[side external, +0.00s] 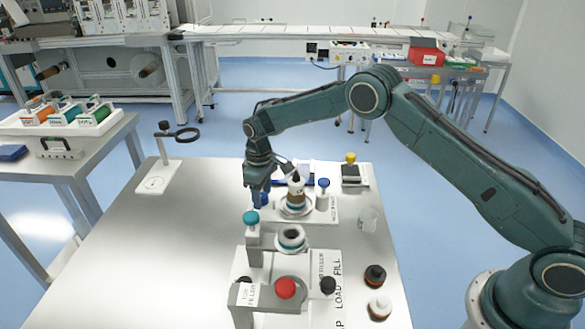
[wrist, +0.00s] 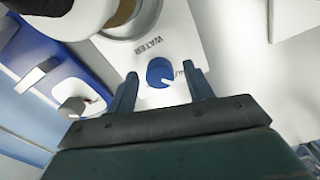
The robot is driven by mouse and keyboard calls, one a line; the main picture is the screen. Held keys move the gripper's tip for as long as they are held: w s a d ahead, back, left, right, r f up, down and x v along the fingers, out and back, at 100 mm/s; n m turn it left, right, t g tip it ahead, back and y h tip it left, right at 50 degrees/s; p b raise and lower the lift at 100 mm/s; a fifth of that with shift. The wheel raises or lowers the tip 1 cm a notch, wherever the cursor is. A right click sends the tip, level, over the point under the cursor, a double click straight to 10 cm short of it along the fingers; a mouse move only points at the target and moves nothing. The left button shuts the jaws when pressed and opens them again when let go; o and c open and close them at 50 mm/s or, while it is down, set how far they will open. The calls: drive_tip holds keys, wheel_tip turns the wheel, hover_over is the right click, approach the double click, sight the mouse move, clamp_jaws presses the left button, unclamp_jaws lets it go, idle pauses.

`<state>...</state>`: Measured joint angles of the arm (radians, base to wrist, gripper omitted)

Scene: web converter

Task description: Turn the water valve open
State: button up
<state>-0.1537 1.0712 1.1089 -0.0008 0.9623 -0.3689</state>
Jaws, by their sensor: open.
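The water valve is a round blue knob with a white pointer mark (wrist: 160,72), on a white plate (wrist: 183,35) lettered WATER in the wrist view. My gripper (wrist: 160,76) is open, with one dark finger on either side of the knob. Whether the fingers touch it cannot be told. In the side external view my gripper (side external: 257,198) points down at the left end of the white plate (side external: 318,216), and a bit of blue knob (side external: 264,199) shows beside its fingers.
A bottle with a dark top (side external: 296,190) stands on the plate close to the right of my gripper. A post with a blue cap (side external: 323,188) is further right. A teal-capped post (side external: 251,222) and a red button (side external: 285,288) are nearer the camera.

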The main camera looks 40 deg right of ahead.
drive_tip(key=c, duration=1)
drive_tip(key=shift+m, duration=0.4)
drive_tip(key=m, duration=1.1)
drive_tip(key=shift+m, duration=0.3)
drive_tip(key=m, duration=0.3)
drive_tip(key=shift+r+m, duration=0.1)
drive_tip(key=shift+m, duration=0.3)
